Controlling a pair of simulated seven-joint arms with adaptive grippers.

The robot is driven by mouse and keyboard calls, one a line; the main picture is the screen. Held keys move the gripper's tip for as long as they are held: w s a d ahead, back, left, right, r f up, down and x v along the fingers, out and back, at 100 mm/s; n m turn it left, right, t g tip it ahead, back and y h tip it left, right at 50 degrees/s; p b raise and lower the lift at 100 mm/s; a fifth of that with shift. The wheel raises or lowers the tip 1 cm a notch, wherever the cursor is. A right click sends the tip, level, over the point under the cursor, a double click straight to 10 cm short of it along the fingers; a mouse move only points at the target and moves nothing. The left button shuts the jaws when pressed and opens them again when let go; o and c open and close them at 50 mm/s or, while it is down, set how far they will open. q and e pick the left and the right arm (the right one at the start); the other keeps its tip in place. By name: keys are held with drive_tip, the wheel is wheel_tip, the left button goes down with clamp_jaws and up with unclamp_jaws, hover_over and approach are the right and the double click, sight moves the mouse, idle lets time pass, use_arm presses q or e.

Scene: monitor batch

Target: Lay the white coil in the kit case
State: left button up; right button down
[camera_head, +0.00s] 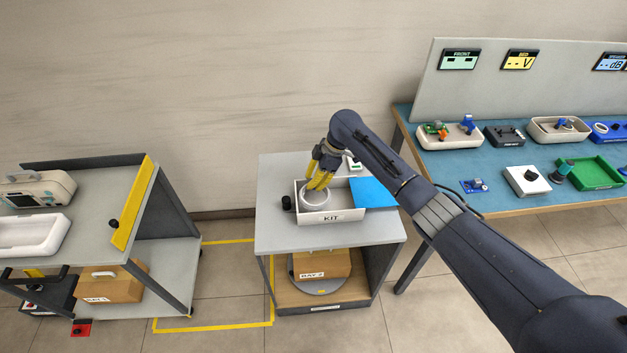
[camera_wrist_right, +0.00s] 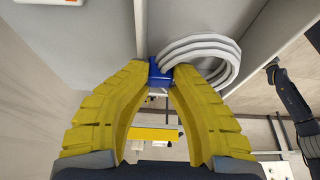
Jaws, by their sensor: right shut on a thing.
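The white coil (camera_head: 315,199) is a ring of several loops, inside the open kit case (camera_head: 345,215), a white box with a KIT label on its front. My right gripper (camera_head: 319,182) reaches down into the case from above. In the right wrist view, its yellow fingers (camera_wrist_right: 160,78) are shut on the blue clip of the coil (camera_wrist_right: 207,48), with the loops hanging out to the right. I cannot tell whether the coil touches the case floor.
The case stands on a grey cart (camera_head: 290,238). A blue panel (camera_head: 374,192) is at its right side and a dark knob (camera_head: 287,202) at its left. A teal bench (camera_head: 455,170) with trays stands right; another cart (camera_head: 95,215) stands left.

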drive_tip(key=shift+s+d+f, duration=0.2)
drive_tip(key=shift+d+f, duration=0.05)
drive_tip(key=shift+f, duration=0.2)
drive_tip(key=c, duration=1.2)
unclamp_jaws()
drive_tip(key=shift+o, duration=0.2)
drive_tip(key=shift+w+a+r, duration=0.1)
drive_tip(key=shift+r, duration=0.1)
